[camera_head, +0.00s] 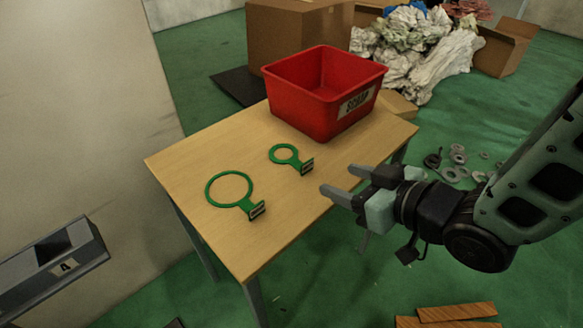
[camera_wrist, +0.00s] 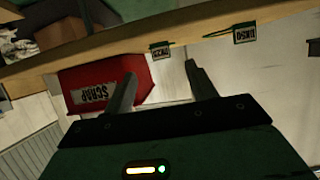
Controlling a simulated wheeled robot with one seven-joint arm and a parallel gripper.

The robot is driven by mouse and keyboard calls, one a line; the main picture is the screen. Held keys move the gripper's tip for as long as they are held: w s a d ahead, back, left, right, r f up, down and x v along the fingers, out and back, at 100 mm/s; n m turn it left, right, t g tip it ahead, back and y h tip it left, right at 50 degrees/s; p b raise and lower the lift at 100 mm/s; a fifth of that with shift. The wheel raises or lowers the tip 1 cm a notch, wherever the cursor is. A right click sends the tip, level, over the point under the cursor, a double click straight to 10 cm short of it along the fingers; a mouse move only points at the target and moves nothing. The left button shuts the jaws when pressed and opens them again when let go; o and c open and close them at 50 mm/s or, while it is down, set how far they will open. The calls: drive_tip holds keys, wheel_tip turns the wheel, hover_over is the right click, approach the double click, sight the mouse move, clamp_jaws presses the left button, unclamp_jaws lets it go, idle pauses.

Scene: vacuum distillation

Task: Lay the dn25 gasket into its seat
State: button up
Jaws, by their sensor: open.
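The dn25 gasket (camera_head: 285,153) is the smaller green ring with a tab, lying flat on the wooden table below the red bin. Its dark tab (camera_head: 307,167) points towards the right edge. In the wrist view the DN25 tag (camera_wrist: 160,50) shows upside down at the table edge, while its ring is hardly visible. My gripper (camera_head: 337,180) is open and empty, just right of the tab and apart from it. In the wrist view its fingers (camera_wrist: 160,70) are spread, with the tag beyond them. I cannot make out the gasket's seat in either view.
A larger green gasket (camera_head: 229,188), tagged DN50 (camera_wrist: 244,35), lies left on the table (camera_head: 185,157). A red SCRAP bin (camera_head: 325,90) stands at the back. A grey labelled box (camera_head: 50,265) is at the lower left. Washers and planks lie on the floor.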

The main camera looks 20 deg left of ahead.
sight(308, 168)
drive_tip(key=shift+b+x, duration=0.85)
drive_tip(key=shift+x, duration=3.15)
drive_tip(key=c, duration=1.1)
